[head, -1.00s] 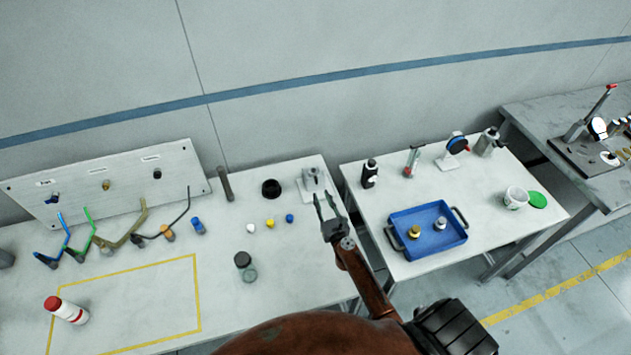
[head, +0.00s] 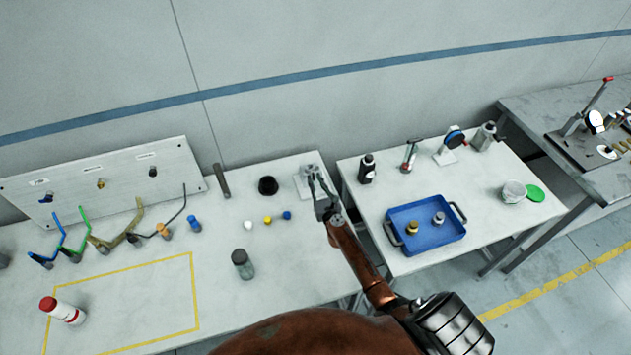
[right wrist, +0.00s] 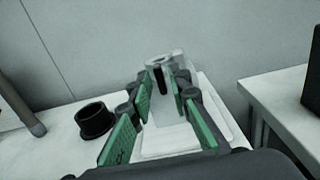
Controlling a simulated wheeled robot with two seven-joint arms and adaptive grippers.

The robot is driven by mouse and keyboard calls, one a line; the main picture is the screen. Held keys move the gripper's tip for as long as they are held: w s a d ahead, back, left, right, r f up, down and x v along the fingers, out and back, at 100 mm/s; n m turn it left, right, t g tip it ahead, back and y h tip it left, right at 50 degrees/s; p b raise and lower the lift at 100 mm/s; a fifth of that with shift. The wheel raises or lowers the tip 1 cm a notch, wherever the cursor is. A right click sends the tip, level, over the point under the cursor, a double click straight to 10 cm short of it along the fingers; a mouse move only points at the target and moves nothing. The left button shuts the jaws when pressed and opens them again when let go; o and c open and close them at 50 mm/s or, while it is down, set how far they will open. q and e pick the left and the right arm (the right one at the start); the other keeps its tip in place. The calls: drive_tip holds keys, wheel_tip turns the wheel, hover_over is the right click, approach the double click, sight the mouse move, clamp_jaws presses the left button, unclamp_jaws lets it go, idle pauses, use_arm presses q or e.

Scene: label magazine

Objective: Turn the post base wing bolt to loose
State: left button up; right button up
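The post base (head: 309,169) is a small grey block on a pale plate near the back right corner of the left table. In the right wrist view the post base (right wrist: 164,60) shows as a grey, rounded piece with a dark upright part (right wrist: 159,78) on its near side. I cannot tell for sure whether that dark part is the wing bolt. My right gripper (head: 316,187) reaches to the post base from the front. In the right wrist view my right gripper (right wrist: 161,90) is open, with green pads either side of the dark part. Contact is unclear. My left gripper is not in view.
A black ring-shaped cup (right wrist: 95,120) stands left of the gripper. A dark grey jar (head: 242,264) and small white, yellow and blue pieces lie left on the table (head: 290,305). A second table with a blue tray (head: 428,243) stands to the right across a gap.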

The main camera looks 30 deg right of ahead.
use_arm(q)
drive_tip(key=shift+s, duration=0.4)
use_arm(e)
clamp_jaws()
